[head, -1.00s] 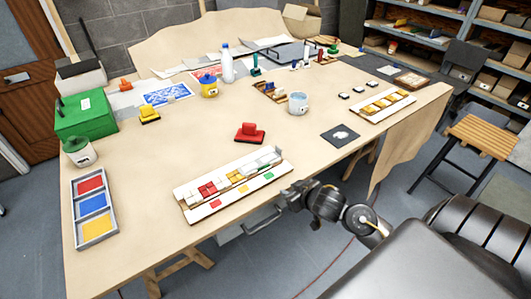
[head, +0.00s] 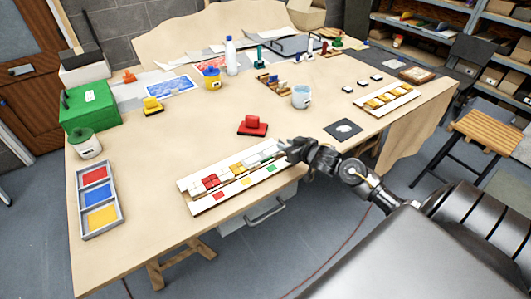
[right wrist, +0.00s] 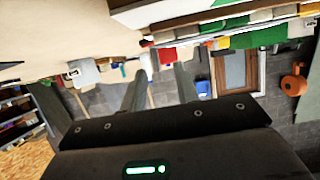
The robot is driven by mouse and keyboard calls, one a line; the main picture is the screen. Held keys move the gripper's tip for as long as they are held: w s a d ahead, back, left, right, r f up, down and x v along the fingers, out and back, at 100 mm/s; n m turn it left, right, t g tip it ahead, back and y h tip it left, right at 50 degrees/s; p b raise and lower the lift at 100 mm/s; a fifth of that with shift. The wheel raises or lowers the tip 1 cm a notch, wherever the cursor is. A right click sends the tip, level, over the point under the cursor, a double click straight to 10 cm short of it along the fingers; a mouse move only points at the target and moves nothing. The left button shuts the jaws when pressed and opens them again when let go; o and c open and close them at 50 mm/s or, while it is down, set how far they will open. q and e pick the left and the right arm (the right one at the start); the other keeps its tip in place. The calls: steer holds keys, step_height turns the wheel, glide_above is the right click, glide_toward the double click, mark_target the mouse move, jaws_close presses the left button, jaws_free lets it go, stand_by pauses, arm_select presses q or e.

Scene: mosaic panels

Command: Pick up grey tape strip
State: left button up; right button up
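I cannot make out a grey tape strip for certain in either view. A long pale tile panel (head: 205,205) lies near the table's front edge, with red, yellow, white and green tiles on it. My right gripper (head: 284,147) is at the panel's right end, close to the green tile; I cannot tell whether it touches. In the right wrist view its two fingers (right wrist: 160,80) stand apart with nothing seen gripped between them. My left gripper is out of view.
A red block (head: 253,126) sits behind the panel. A paint tray (head: 117,192) lies at left. A dark square (head: 343,131) with a white patch, a light-blue cup (head: 302,97) and a second tile panel (head: 412,95) are to the right. Bare tabletop lies between.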

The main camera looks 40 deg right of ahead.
mark_target(280, 139)
steer(key=shift+w+f, duration=0.2)
steer(key=shift+w, duration=0.25)
steer(key=shift+w+d+r, duration=0.1)
steer(key=shift+w, duration=0.2)
steer(key=p+x, duration=0.1)
steer(key=x, duration=0.2)
steer(key=shift+w+d, duration=0.2)
steer(key=shift+w, duration=0.1)
steer(key=shift+w+f+p, duration=0.3)
steer(key=shift+w, duration=0.15)
steer(key=shift+s, duration=0.1)
steer(key=shift+c, duration=0.8)
jaws_close()
